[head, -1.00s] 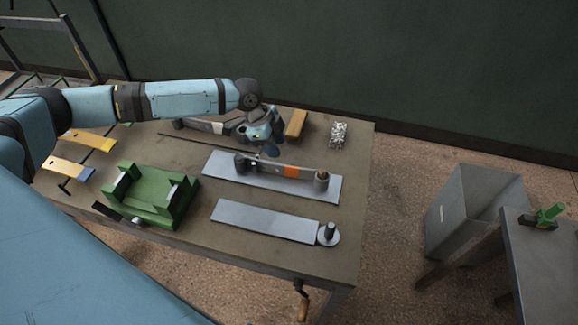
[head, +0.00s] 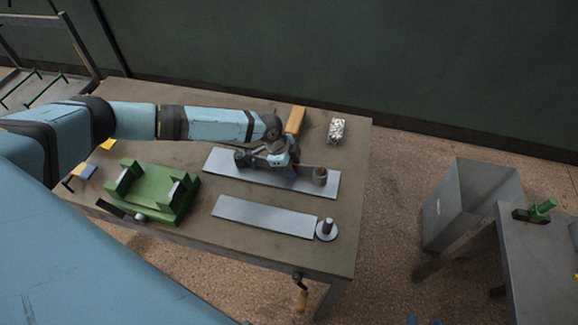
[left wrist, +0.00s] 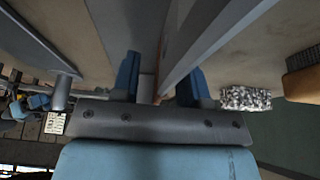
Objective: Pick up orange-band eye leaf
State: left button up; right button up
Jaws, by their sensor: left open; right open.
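The orange-band eye leaf (head: 309,171) lies along the far grey plate (head: 225,163) on the workbench. Its right eye end, at a short upright cylinder (head: 319,177), shows in the head view. My left gripper (head: 289,170) is over the leaf's middle and hides the orange band. In the left wrist view the two blue fingers of my left gripper (left wrist: 160,78) stand apart, with a narrow grey edge with a brownish side between them. Contact cannot be told. My right gripper (head: 424,321) shows only as two separate blue tips at the bottom edge.
A green fixture (head: 150,195) stands front left on the bench. A near grey plate (head: 265,216) has a round disc with a post (head: 326,229) at its right end. An orange block (head: 295,120) and a speckled block (head: 336,130) lie behind. A metal bin (head: 470,205) stands right.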

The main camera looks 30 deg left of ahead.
pick_arm(q)
grip_shut()
jog(key=shift+w+r, duration=0.1)
jog(key=shift+r, duration=0.15)
jog(key=shift+r, duration=0.25)
notch_tip(320, 180, up, 27)
jog(key=p, duration=0.4)
jog(key=shift+r+p, duration=0.15)
jog(key=shift+p, duration=0.15)
dwell(1.1)
